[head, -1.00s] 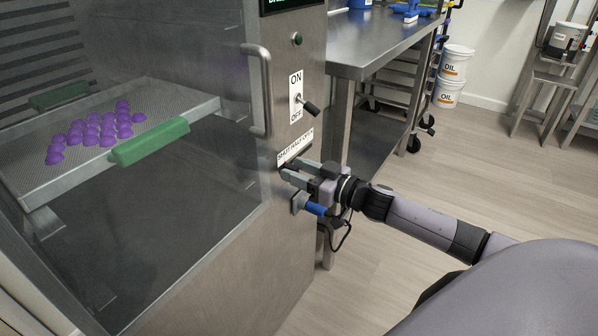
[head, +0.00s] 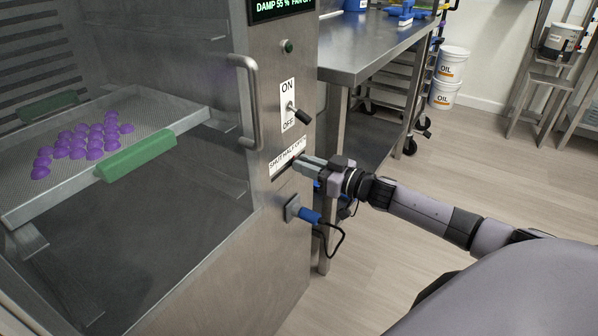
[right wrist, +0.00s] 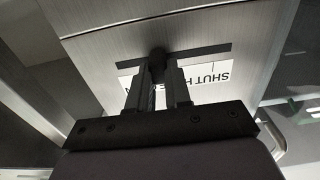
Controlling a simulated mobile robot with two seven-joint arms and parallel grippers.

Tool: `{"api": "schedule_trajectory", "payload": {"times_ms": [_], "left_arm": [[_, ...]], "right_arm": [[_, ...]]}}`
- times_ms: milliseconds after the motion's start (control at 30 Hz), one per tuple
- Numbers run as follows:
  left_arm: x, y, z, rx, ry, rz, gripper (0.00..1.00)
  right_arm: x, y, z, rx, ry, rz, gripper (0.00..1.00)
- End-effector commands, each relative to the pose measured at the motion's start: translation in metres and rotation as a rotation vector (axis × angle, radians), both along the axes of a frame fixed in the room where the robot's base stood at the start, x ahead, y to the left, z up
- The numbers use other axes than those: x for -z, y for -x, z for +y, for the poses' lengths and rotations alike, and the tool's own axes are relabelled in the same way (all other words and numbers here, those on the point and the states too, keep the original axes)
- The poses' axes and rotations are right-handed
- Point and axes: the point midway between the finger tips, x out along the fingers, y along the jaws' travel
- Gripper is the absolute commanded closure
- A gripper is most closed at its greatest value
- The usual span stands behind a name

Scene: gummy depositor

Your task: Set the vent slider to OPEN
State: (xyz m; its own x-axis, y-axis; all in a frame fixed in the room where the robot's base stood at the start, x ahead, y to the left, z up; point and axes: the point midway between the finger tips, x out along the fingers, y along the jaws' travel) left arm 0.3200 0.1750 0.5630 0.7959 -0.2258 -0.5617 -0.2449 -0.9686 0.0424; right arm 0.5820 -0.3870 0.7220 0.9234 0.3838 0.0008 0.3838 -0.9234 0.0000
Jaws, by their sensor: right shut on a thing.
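The vent slider's label (head: 287,157), reading SHUT, HALF and OPEN, is on the steel front panel, with a dark slot below it. My right gripper (head: 299,161) is at the label's right, OPEN end. In the right wrist view the picture is upside down, with SHUT at the right. The fingers cover part of the label, so the exact setting is hard to read. My left gripper is not in view.
A blue plug (head: 309,215) with a black cable sits just below my right gripper. A steel table (head: 372,62) stands to the right.

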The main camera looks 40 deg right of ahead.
Motion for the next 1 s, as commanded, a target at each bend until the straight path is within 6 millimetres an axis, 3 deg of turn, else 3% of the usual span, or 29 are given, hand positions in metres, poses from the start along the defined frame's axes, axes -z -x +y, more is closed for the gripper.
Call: {"api": "schedule_trajectory", "payload": {"times_ms": [200, 633, 667, 733, 1000], "left_arm": [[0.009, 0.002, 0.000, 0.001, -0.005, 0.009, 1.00], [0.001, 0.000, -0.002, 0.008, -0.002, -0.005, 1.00], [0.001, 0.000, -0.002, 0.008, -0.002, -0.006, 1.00], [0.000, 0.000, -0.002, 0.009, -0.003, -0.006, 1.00], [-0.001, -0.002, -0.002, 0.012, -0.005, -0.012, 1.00]], "right_arm": [[0.000, -0.014, -0.030, 0.004, 0.000, -0.003, 1.00], [-0.003, -0.017, -0.039, 0.007, -0.003, -0.004, 1.00], [-0.003, -0.017, -0.039, 0.008, -0.003, -0.004, 0.79], [-0.003, -0.017, -0.039, 0.008, -0.003, -0.005, 0.56], [-0.001, -0.016, -0.038, 0.004, -0.002, -0.002, 0.55]]}}
